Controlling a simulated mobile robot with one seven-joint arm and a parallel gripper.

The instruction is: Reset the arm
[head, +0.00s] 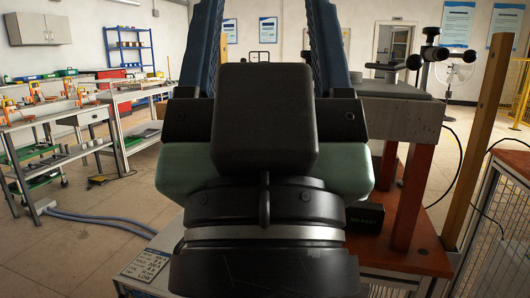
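My gripper (264,10) fills the middle of the head view, very close to the camera and pointing up in the picture. Its two blue ribbed fingers stand well apart, one on each side, so it is open. The fingertips run out of the top of the picture. I see nothing held between the fingers; only the far wall shows there. The black and green gripper body hides much of the scene behind it.
On the right, a grey slab (402,118) rests on an orange-brown stand (409,195), with black knobs above it. A wooden post (470,150) and wire mesh panels stand farther right. Workbenches (60,112) with tools line the left. Open floor (110,205) lies at the left, crossed by blue hoses.

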